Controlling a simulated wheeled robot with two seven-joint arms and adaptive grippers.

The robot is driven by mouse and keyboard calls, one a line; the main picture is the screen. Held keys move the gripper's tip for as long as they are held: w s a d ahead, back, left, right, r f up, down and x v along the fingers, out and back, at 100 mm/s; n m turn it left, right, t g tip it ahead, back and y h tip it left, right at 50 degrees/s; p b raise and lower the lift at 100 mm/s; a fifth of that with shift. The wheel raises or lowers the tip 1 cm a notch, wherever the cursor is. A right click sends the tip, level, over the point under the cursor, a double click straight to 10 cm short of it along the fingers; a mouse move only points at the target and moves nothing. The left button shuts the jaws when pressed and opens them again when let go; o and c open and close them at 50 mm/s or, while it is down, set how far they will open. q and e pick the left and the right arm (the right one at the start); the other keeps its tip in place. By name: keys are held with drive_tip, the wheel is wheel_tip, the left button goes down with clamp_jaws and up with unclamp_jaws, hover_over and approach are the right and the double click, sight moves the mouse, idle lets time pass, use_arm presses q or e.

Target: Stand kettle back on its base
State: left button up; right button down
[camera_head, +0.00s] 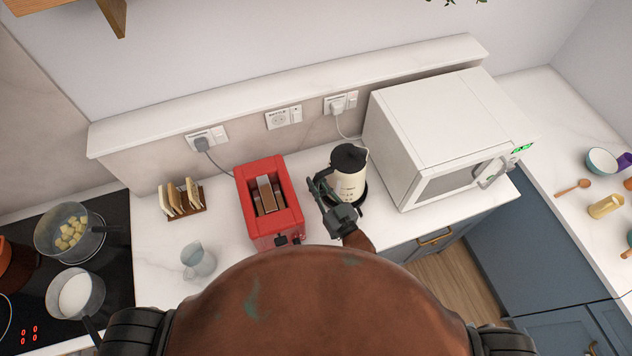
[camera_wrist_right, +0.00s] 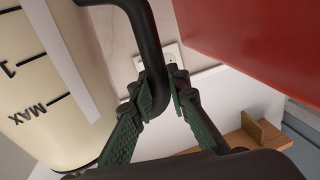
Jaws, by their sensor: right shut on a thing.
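The cream kettle (camera_head: 352,184) with a black lid is upright between the red toaster and the microwave. Its black handle (camera_wrist_right: 146,40) and level-marked body (camera_wrist_right: 32,95) fill the left of the right wrist view. My right gripper (camera_head: 322,192) is shut on the handle; its green-padded fingers (camera_wrist_right: 162,98) are on either side of it. The dark round base (camera_head: 362,197) shows under the kettle, mostly hidden. I cannot tell whether the kettle is fully seated on it. My left gripper is not in view.
The red toaster (camera_head: 270,205) stands close left of my gripper, and the white microwave (camera_head: 430,125) close right of the kettle. A toast rack (camera_head: 182,200) and glass jug (camera_head: 198,261) are further left. The hob (camera_head: 100,225) holds pans. A wall ledge (camera_head: 290,95) runs behind.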

drive_tip(key=shift+f+b, duration=0.45)
drive_tip(key=shift+b, duration=0.05)
idle(0.6)
drive_tip(key=c, duration=2.2)
unclamp_jaws()
drive_tip(key=shift+o, duration=0.4)
drive_tip(key=shift+f, duration=0.3)
drive_tip(key=shift+p+v, duration=0.7)
drive_tip(key=shift+v, duration=0.65)
drive_tip(key=p+v, duration=0.3)
drive_tip(key=v, duration=0.5)
drive_tip(key=shift+s, duration=0.15)
drive_tip(key=shift+d, duration=0.15)
